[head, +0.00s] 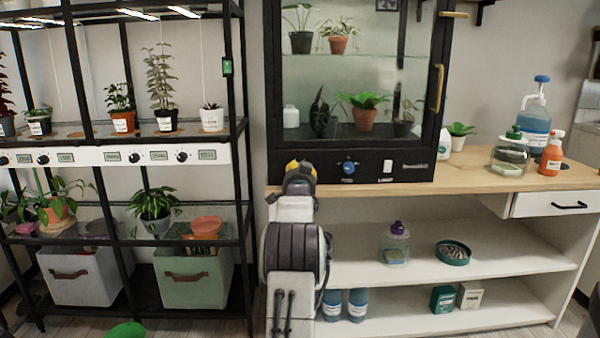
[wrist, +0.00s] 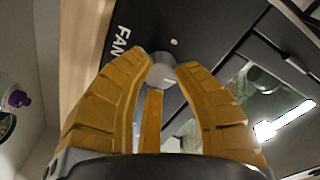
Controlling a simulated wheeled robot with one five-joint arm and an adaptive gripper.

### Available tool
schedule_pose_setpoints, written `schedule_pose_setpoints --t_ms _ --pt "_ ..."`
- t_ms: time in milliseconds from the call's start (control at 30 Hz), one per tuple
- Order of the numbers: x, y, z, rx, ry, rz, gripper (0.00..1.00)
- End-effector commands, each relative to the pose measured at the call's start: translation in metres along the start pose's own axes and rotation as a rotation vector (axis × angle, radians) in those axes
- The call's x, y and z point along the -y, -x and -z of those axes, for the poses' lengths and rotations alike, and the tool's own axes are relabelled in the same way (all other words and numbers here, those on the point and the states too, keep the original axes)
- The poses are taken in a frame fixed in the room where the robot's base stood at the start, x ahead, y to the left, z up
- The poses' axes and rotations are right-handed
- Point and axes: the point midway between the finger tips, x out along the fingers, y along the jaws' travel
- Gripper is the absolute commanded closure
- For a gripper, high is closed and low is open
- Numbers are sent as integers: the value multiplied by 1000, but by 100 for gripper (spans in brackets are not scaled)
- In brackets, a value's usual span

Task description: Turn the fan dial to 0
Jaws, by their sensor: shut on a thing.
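The fan dial (wrist: 162,76) is a small light grey knob on the black front panel, close to the white FAN lettering (wrist: 121,40) in the wrist view. My gripper (wrist: 163,66) has its yellow fingers closed around the dial, with one on each side and a third below. In the head view my gripper (head: 300,170) is at the left end of the glass cabinet's (head: 400,168) lower panel and hides the dial. I cannot read the dial's setting.
A blue knob (head: 349,168) and a white switch (head: 387,163) sit on the same panel to the right. The wooden bench top (head: 470,175) runs below it. A black plant rack (head: 240,130) stands to the left.

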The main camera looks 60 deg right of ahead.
Motion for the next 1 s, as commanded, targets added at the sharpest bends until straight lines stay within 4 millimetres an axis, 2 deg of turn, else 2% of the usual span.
schedule_pose_setpoints --t_ms 633,1000 --pt "0 0 -1 -3 65 5 100" --pt "0 0 -2 -18 318 17 100"
